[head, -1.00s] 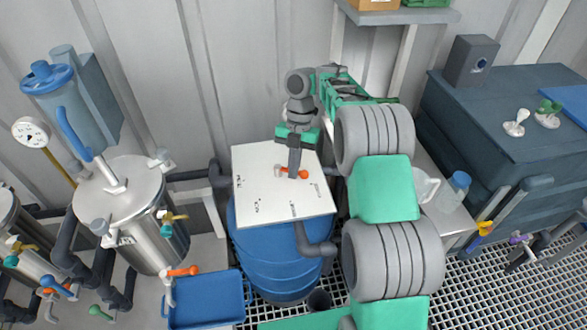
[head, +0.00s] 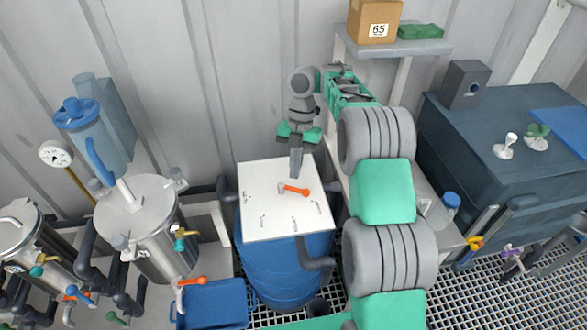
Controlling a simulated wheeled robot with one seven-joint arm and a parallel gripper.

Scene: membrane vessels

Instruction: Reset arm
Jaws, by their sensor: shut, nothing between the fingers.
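My gripper (head: 295,174) is shut and empty. It points down over the far part of a white square board (head: 265,220) that lies on top of a blue drum (head: 285,265). An orange-handled valve (head: 296,190) sits on the board, just in front of my fingertips. A small gap shows between the fingertips and the handle in the picture. My arm reaches in from the lower right and bends over beside the board.
Steel vessels (head: 150,235) with pipes and coloured valves stand left. A blue tray (head: 212,305) is at lower left. A shelf (head: 400,48) with a box (head: 375,20) is behind my arm. A dark bench (head: 500,140) and a bottle (head: 447,208) are on the right.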

